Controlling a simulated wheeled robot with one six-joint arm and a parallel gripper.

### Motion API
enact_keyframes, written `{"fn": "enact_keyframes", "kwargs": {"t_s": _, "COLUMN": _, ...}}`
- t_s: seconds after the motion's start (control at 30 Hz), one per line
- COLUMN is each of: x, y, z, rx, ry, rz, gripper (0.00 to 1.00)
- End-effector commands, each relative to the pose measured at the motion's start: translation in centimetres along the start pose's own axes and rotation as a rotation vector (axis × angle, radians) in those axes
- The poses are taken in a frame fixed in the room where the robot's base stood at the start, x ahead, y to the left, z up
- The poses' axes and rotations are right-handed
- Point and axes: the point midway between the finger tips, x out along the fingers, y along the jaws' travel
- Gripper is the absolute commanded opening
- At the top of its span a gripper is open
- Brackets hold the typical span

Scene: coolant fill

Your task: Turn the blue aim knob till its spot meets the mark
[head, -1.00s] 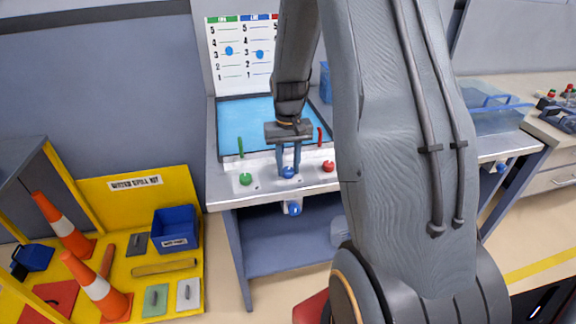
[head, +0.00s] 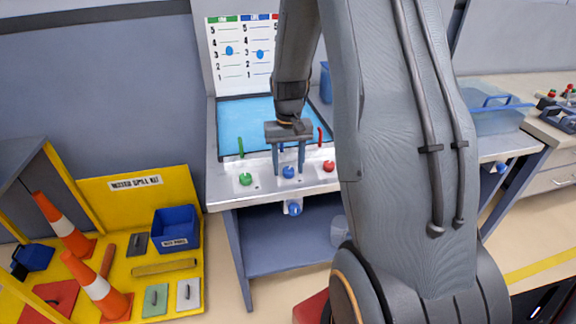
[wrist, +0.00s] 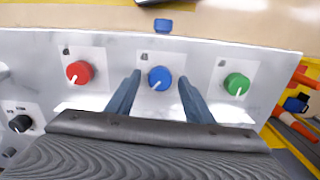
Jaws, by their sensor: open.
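The blue knob (head: 288,172) sits on the panel between a green knob (head: 246,179) and a red knob (head: 328,166). In the wrist view the blue knob (wrist: 160,78) has a white pointer line toward its lower left. My gripper (wrist: 159,78) is open, with one finger on each side of this knob and a visible gap on both sides. It also shows over the panel in the head view (head: 289,173). A white board (head: 241,55) behind carries numbered columns, with blue spots in its green and blue columns. The red column is mostly hidden by my arm.
A second blue knob (head: 294,208) sticks out below the bench's front edge. A green stick (head: 240,146) and a red stick (head: 320,136) stand behind the panel, near the light-blue tray surface (head: 236,122). The yellow spill-kit station (head: 95,190) stands at left.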

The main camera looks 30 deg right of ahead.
Motion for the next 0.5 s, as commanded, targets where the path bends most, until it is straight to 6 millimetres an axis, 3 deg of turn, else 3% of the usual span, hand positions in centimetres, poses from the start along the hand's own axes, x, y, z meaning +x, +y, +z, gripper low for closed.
{"fn": "enact_keyframes", "kwargs": {"t_s": 0.5, "x": -6.5, "y": 0.0, "z": -0.1, "rx": 0.000, "ry": 0.004, "rz": 0.000, "gripper": 0.48}}
